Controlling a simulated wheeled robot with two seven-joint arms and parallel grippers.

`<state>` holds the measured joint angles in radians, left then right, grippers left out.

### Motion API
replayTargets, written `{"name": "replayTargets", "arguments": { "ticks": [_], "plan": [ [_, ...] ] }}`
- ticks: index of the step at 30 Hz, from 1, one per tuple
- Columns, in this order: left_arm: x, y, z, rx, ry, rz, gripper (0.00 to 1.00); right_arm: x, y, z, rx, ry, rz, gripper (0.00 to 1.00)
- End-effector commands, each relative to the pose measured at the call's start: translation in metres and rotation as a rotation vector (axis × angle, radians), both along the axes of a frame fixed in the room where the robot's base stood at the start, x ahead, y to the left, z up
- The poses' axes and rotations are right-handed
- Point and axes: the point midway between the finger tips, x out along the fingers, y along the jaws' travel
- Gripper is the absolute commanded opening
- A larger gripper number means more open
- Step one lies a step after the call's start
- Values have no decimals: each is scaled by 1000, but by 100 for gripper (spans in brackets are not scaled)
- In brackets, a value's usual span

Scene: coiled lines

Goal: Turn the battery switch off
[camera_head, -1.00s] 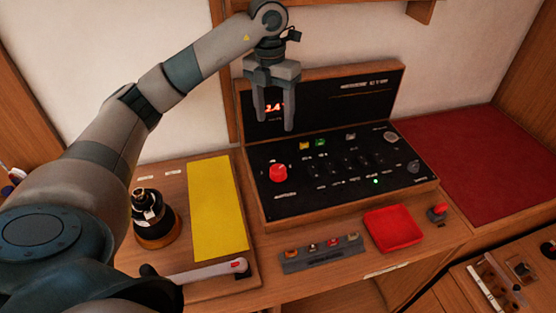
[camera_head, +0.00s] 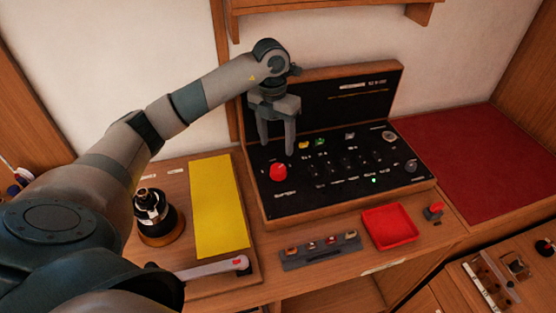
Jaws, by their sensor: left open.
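The black switch panel (camera_head: 340,196) lies in a wooden case with a raised black back. A red round knob (camera_head: 278,172), which looks like the battery switch, sits at the panel's left side. Its pointing direction is too small to read. A small green light (camera_head: 374,180) is lit at the panel's right front. My left gripper (camera_head: 277,150) is open and empty, fingers pointing down, just above and behind the red knob, apparently not touching it. It hides part of the raised back, including where the display was. My right gripper is not in view.
A yellow mat (camera_head: 218,205), a black and brass winch (camera_head: 154,216) and a grey handle (camera_head: 215,268) lie left of the panel. A strip of small knobs (camera_head: 320,250), a red tray (camera_head: 390,228) and a red-topped lever (camera_head: 434,211) stand in front. A red cushion (camera_head: 478,165) lies right.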

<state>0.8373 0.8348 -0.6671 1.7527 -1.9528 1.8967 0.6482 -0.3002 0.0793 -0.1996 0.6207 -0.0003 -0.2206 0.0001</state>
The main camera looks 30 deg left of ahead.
Motion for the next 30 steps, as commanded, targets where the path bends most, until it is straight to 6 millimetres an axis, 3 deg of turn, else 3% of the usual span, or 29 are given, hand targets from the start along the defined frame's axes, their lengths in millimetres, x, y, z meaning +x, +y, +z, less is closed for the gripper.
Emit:
{"name": "replayTargets", "arguments": {
  "ticks": [9, 15, 21, 30],
  "plan": [
    [-1, -4, -55, -1, 5, 1, 56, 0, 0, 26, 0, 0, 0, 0],
    [0, -5, -81, -1, 2, 1, 56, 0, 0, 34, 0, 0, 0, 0],
    [0, -6, -92, -1, 0, 1, 56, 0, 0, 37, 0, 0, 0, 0],
    [0, -5, -94, 0, 0, 1, 56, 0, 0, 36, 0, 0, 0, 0]
  ]
}}
